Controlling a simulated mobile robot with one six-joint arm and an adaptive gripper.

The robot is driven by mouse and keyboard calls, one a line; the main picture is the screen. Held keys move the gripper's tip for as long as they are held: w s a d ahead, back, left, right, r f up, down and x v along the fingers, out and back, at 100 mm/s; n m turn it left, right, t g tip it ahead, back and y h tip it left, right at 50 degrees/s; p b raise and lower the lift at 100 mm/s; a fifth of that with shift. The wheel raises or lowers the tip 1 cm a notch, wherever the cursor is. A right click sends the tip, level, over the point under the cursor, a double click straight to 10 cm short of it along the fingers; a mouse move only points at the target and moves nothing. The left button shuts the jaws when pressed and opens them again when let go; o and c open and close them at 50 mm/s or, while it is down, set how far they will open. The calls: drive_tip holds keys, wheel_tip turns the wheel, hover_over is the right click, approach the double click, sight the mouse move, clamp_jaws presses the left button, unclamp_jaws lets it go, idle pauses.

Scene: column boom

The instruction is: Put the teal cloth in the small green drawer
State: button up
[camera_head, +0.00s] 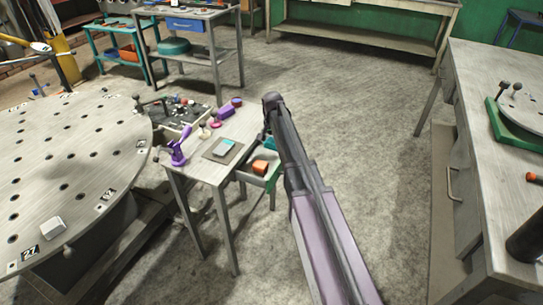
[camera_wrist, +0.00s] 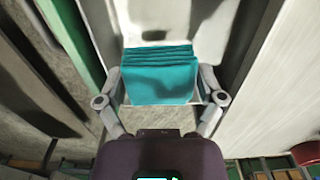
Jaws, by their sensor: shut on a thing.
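The teal cloth (camera_wrist: 162,78) is a folded block between the two fingers of my gripper (camera_wrist: 161,86) in the wrist view, and the fingers are shut on it. A small teal patch of it (camera_head: 270,143) shows beside my arm in the head view. The small green drawer (camera_head: 271,181) stands pulled out from the right side of the small table, and an orange thing (camera_head: 260,167) lies in it. The cloth is over the drawer's pale inside, with a green edge (camera_wrist: 72,38) to the left in the wrist view. Its height above the drawer floor is unclear. My arm hides the gripper in the head view.
The small table (camera_head: 203,168) bears a grey plate (camera_head: 222,150), a purple clamp-like thing (camera_head: 179,148) and other small items. A round perforated table (camera_head: 70,165) stands left and a long workbench (camera_head: 500,160) right.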

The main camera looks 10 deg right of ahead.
sight(272, 155)
drive_tip(key=shift+f, duration=0.3)
drive_tip(key=shift+f+b, duration=1.85)
drive_tip(key=shift+b, duration=0.1)
drive_tip(key=shift+f, duration=0.2)
drive_tip(key=o, duration=0.7)
drive_tip(key=shift+r, duration=0.1)
drive_tip(key=shift+r, duration=0.1)
wheel_tip(272, 155, up, 12)
drive_tip(key=p, duration=1.2)
